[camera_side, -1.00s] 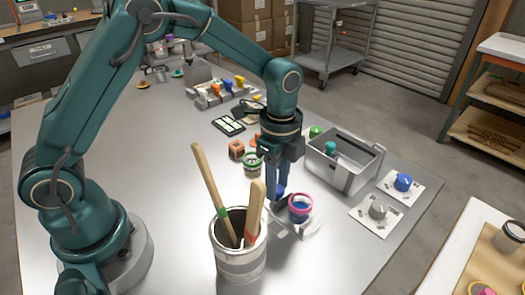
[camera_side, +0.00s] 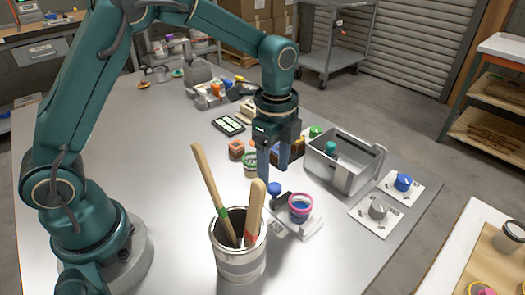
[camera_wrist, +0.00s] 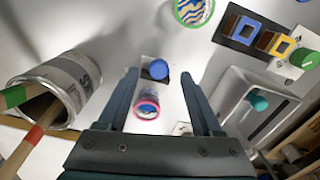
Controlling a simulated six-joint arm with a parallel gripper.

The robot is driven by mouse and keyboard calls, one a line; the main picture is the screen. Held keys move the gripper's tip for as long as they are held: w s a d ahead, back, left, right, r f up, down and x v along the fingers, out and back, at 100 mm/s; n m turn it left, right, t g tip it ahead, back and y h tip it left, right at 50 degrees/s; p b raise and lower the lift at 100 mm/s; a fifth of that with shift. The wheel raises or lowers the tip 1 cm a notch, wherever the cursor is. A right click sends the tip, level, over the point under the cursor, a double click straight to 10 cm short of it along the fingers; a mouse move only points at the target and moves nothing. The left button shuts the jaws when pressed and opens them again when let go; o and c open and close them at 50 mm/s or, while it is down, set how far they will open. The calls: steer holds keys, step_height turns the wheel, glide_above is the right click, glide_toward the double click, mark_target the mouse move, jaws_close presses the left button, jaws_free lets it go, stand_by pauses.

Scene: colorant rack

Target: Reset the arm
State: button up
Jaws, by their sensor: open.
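My gripper (camera_side: 275,166) hangs over the metal table with its fingers pointing down, apart and empty. In the wrist view my gripper (camera_wrist: 160,77) also shows two separated fingers with nothing held between them. A small pink-rimmed cup with blue inside (camera_side: 300,208) stands below and to the right of the fingers. It also shows in the wrist view (camera_wrist: 147,107). A round blue knob (camera_side: 274,188) sits just beside the cup, under the fingertips; the wrist view shows it too (camera_wrist: 158,69).
A paint tin (camera_side: 238,263) with two wooden-handled sticks stands close in front of the gripper. A grey metal bin (camera_side: 355,180) is to the right. A green-rimmed jar (camera_side: 251,168) is behind the fingers. Dial plates (camera_side: 378,213) lie at the right edge. The table's left is clear.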

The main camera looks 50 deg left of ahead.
mark_target(281, 186)
steer(key=shift+r, duration=1.1)
steer(key=shift+f, duration=0.85)
step_height(281, 186, down, 4)
steer(key=shift+s+d+r, duration=0.1)
steer(key=shift+d+r, duration=0.1)
steer(key=shift+d, duration=0.85)
step_height(281, 186, up, 4)
steer(key=shift+d+f, duration=0.15)
steer(key=shift+r, duration=0.5)
steer(key=shift+f, duration=0.1)
